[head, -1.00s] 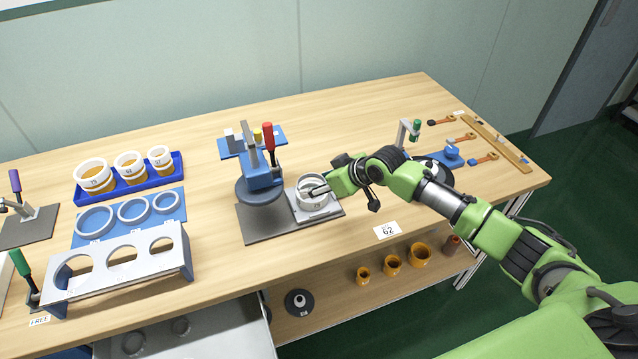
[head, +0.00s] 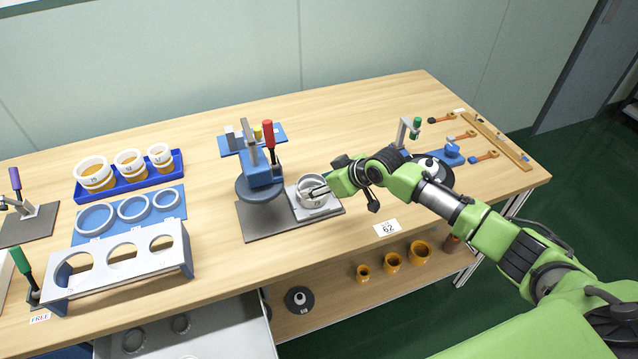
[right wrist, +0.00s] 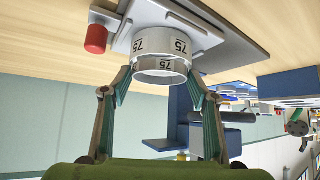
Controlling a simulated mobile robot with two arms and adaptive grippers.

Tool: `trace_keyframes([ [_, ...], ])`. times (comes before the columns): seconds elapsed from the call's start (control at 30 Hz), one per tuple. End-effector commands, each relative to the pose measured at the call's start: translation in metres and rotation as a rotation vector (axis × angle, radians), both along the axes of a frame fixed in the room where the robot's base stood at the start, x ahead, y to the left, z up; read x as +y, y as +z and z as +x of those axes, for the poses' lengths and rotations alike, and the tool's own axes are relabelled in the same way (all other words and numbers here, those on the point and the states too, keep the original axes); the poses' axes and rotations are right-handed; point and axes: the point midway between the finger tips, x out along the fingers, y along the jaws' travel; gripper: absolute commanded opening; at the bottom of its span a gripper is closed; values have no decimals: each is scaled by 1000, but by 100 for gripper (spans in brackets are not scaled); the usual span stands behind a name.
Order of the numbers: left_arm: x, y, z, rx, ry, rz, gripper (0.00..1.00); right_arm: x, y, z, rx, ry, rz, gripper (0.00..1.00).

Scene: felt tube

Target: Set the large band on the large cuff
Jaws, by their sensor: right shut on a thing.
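My right gripper (head: 317,192) is over the pale plate beside the blue press, shut on the large band. In the right wrist view, the white band (right wrist: 161,68) marked 75 sits between my two fingertips (right wrist: 162,88). A white cuff (right wrist: 165,42), also marked 75, stands on the pale plate directly beyond it, in line with the band. The two look close together or touching; I cannot tell whether the band is fully seated. In the head view the fingers partly cover the white ring stack (head: 311,192). My left gripper is not in view.
The press (head: 262,172) with a red handle (head: 268,134) stands just left of my gripper. A blue tray (head: 129,177) holds white-and-orange pieces. A blue board (head: 180,207) with rings and a grey rack (head: 120,262) are farther left.

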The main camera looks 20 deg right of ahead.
Motion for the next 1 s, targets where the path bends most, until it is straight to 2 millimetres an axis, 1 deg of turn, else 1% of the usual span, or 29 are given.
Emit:
trace_keyframes([
  [0.2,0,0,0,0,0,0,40,0,0,0,-1,0,0,33],
  [0.23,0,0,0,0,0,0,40,0,0,0,-1,0,0,57],
  [0.3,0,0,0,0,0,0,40,0,0,0,-1,0,0,74],
  [0.57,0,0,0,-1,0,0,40,0,0,0,0,0,0,74],
  [0.6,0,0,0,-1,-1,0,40,0,0,0,0,0,0,82],
  [1.0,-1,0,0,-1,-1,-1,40,0,0,0,0,0,0,82],
])
